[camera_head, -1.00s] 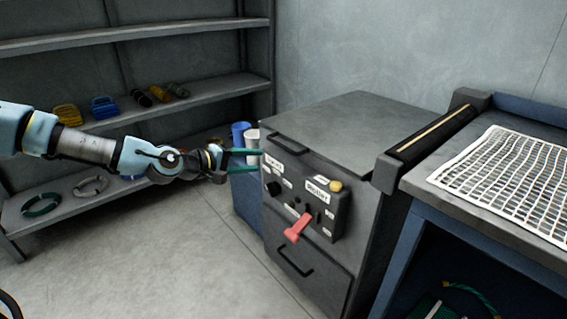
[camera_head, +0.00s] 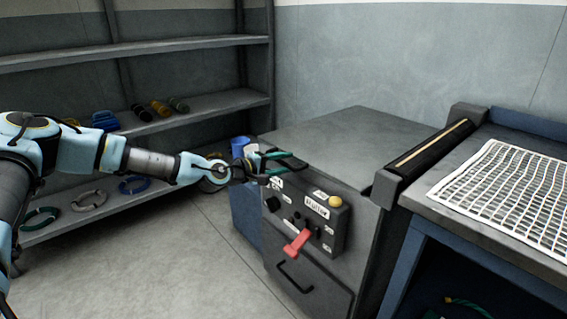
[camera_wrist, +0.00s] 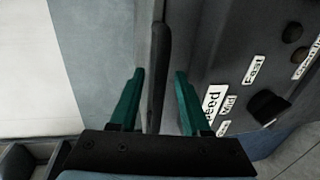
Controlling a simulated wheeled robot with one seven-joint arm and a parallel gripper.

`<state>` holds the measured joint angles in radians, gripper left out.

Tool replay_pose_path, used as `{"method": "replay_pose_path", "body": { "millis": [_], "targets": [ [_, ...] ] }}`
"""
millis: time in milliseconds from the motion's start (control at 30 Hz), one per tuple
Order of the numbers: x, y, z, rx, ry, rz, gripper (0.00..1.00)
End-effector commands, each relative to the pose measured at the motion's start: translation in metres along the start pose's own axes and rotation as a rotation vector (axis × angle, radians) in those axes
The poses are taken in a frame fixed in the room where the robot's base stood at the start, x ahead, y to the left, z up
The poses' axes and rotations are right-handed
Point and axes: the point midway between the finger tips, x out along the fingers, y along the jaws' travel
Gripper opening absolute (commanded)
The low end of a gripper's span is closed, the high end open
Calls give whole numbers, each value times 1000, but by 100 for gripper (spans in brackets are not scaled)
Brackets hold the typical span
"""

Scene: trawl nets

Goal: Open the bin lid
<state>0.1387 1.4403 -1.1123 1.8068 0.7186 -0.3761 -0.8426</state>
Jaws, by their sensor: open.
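The bin is a dark grey cabinet with a flat grey lid (camera_head: 345,138) lying shut on top. A black bar handle sits at the lid's front edge; in the head view my gripper mostly hides it. My gripper (camera_head: 294,160) is open at that front edge, its green fingers pointing toward the bin. In the wrist view the dark handle bar (camera_wrist: 158,60) runs between the two green fingers of my gripper (camera_wrist: 160,75), with a gap visible on each side.
Below the lid, the front panel carries a red lever (camera_head: 297,243), a yellow button (camera_head: 335,201) and dark knobs. A lower handle (camera_head: 294,277) is beneath. A workbench with white netting (camera_head: 505,190) adjoins at right; shelves (camera_head: 190,105) stand behind at left. Open floor lies in front.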

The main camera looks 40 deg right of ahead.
Motion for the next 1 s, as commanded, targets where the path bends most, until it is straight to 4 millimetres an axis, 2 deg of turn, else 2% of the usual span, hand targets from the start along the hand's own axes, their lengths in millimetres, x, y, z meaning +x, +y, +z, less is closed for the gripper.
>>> {"method": "replay_pose_path", "body": {
  "millis": [267,700,1000],
  "targets": [
    [1,0,0,0,1,0,47],
    [1,0,0,0,0,0,0],
    [1,0,0,0,0,0,0]
  ]
}}
